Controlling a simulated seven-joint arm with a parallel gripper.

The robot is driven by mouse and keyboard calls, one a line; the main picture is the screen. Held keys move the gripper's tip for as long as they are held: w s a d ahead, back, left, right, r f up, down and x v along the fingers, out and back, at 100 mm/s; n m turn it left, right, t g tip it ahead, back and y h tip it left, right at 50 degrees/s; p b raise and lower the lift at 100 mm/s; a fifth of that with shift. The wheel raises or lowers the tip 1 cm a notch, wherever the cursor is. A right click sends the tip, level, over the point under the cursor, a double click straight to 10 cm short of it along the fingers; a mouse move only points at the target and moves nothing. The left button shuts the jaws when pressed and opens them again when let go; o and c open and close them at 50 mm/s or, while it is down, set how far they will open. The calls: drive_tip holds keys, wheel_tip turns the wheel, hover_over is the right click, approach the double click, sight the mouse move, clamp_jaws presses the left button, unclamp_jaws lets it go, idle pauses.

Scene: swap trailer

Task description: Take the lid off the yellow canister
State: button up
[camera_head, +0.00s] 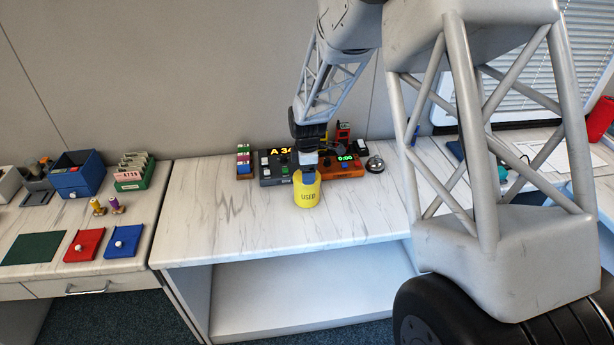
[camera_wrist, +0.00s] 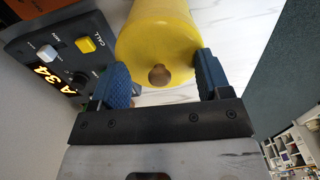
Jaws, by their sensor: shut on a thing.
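The yellow canister (camera_head: 307,197), labelled "USED", stands upright on the white marbled counter. In the wrist view its yellow body (camera_wrist: 160,20) extends away behind its yellow lid (camera_wrist: 150,50), which has a brown knob (camera_wrist: 159,75). My gripper (camera_head: 308,172) is directly above the canister, pointing down. In the wrist view the blue fingers of my gripper (camera_wrist: 162,78) are at opposite sides of the lid, shut on it. I see no gap between lid and canister; the seam is not clear. The fingers hide part of the lid's edge.
A dark panel with an "A 34" display (camera_head: 274,168) stands close behind the canister, with an orange box showing 0:00 (camera_head: 346,160) beside it. A bell (camera_head: 375,164) is to the right. The counter's front (camera_head: 250,235) is clear.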

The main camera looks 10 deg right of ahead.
drive_tip(key=shift+s+f, duration=0.1)
drive_tip(key=shift+f, duration=0.05)
drive_tip(key=shift+r, duration=0.45)
drive_tip(key=c, duration=0.8)
drive_tip(key=shift+r, duration=0.4)
clamp_jaws()
drive_tip(key=shift+s+r, duration=0.2)
drive_tip(key=shift+r, duration=0.75)
drive_tip(key=s+d+r, duration=0.1)
drive_tip(key=s, duration=1.4)
drive_tip(key=shift+s+r, duration=0.2)
drive_tip(key=shift+r, duration=0.05)
drive_tip(key=shift+d, duration=0.1)
